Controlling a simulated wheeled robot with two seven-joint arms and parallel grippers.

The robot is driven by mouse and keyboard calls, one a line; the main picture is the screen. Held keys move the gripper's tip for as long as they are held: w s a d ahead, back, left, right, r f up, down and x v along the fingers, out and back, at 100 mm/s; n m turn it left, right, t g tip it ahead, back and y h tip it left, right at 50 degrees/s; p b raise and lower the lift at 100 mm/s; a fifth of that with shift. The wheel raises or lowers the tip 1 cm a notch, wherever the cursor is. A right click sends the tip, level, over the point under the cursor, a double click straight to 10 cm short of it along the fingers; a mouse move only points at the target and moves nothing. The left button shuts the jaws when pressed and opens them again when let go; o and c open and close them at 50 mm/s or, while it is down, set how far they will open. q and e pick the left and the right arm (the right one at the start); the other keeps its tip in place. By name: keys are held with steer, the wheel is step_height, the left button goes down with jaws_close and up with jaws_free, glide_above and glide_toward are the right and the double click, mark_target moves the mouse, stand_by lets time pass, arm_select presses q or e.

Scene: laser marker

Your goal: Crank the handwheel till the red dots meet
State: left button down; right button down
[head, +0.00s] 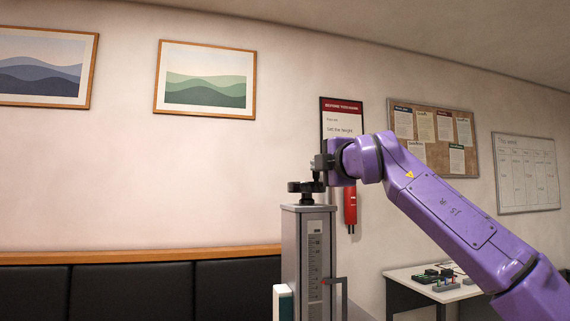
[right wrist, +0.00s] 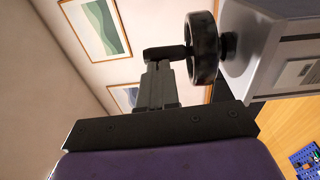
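The black handwheel (head: 303,187) sits on top of the grey laser marker column (head: 292,245) in the head view. In the right wrist view the handwheel (right wrist: 203,48) stands beside the grey housing (right wrist: 262,45), with its crank knob (right wrist: 165,53) sticking out to the left. My right gripper (head: 321,163) reaches in from the right above the wheel. In the right wrist view its fingers (right wrist: 162,66) are close together at the knob and appear shut on it; the knob partly hides the tips. A scale (head: 315,262) runs down the column front. I cannot make out the red dots. My left gripper is out of view.
A red-headed instruction sign (head: 343,108) hangs behind my right gripper, with a red object (head: 350,207) below it. A white side table (head: 425,293) with small parts stands at the right. A dark padded bench (head: 130,289) lines the wall at left.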

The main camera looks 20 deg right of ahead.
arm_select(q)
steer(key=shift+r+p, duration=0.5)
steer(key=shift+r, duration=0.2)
arm_select(e)
steer(key=shift+w+d+n+y, duration=0.15)
steer(key=shift+d+n+y, duration=0.5)
steer(key=shift+y, duration=0.45)
steer(key=shift+w+d, duration=0.2)
steer(key=shift+d, duration=0.15)
